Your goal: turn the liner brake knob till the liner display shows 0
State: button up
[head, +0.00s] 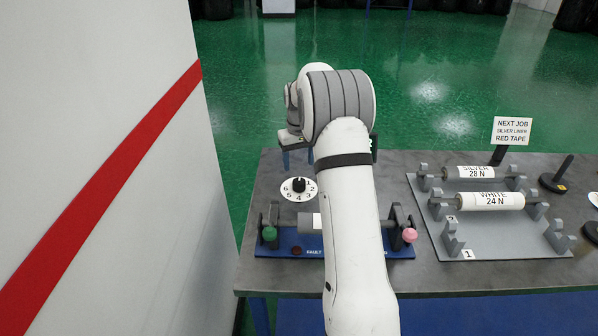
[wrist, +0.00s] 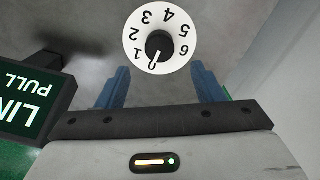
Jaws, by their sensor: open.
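The brake knob (head: 298,185) is black, on a white numbered dial at the table's left. In the wrist view the knob (wrist: 160,44) stands upside down, and its white mark points about at 0. My gripper (wrist: 160,72) is open, its two blue fingers apart, on the near side of the dial and not around the knob. In the head view my gripper (head: 298,164) hangs just behind the dial, partly hidden by my arm. The liner display (wrist: 32,103) is a dark green panel, upside down and cut off, reading "LIN" and "PULL"; its number is out of view.
A grey roll (head: 282,234) lies on a blue stand (head: 285,248) before the dial, partly behind my arm. A rack (head: 480,243) with silver and white rolls stands right. A "NEXT JOB" sign (head: 512,131) stands behind it. A white wall (head: 110,150) is close at left.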

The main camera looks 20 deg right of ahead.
aim_at(299, 181)
jog(key=m, duration=0.1)
jog(key=m+p, duration=0.1)
jog(key=m, duration=0.1)
jog(key=shift+s+f, duration=0.15)
jog(key=shift+f, duration=0.05)
notch_tip(299, 181, down, 8)
jog(key=shift+r+p, duration=0.1)
jog(key=shift+p, duration=0.5)
jog(key=c, duration=1)
jog(key=shift+b, duration=0.4)
jog(key=shift+n, duration=0.4)
jog(key=o, duration=1)
